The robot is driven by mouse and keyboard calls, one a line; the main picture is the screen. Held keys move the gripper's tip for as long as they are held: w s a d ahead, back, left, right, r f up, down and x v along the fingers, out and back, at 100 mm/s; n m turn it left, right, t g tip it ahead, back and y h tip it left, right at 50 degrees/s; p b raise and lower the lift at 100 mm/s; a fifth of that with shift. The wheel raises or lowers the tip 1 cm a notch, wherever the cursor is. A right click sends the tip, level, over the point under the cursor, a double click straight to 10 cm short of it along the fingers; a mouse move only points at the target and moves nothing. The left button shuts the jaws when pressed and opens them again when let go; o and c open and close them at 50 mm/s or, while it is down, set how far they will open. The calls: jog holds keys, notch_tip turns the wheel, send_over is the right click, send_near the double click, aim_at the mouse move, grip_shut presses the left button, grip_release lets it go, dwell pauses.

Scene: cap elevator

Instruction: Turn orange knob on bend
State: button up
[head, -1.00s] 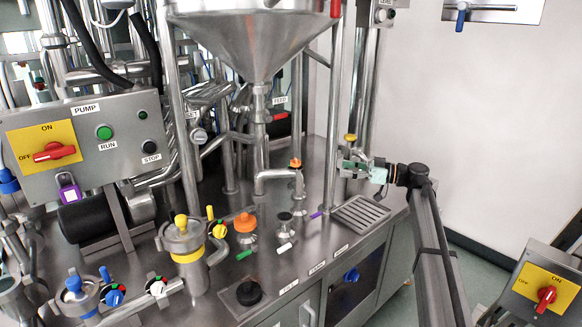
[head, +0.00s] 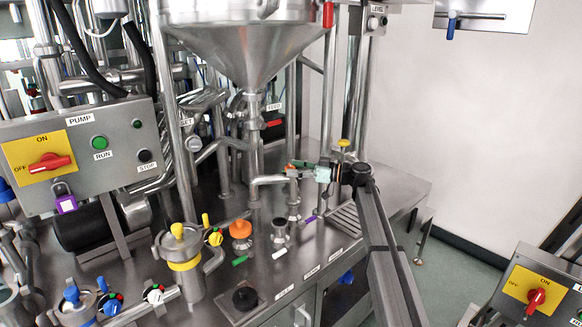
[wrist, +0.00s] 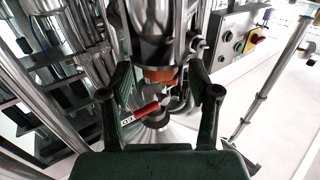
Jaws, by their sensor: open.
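The orange knob on the bend (head: 289,169) sits on top of the bent steel pipe (head: 268,179) below the funnel. In the head view it is partly hidden by my gripper. My gripper (head: 298,167) reaches in from the right at about the knob's height. In the wrist view, the orange knob (wrist: 160,75) lies between the two dark green fingers of my gripper (wrist: 159,80). The fingers are spread, with gaps on both sides of the knob. I cannot tell how far the fingertips reach along it.
A red handle (wrist: 147,110) shows between the fingers in the wrist view. A yellow knob (head: 343,143) stands close to my arm. Another orange knob (head: 240,228) and a black-topped fitting (head: 279,231) stand on the deck. The funnel (head: 245,45) hangs above.

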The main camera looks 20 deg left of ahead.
jog(key=shift+a, duration=0.85)
jog(key=c, duration=1.1)
jog(key=shift+s, duration=0.1)
jog(key=shift+f+t+b, duration=0.15)
jog(key=shift+t+b, duration=0.15)
jog(key=shift+b, duration=0.1)
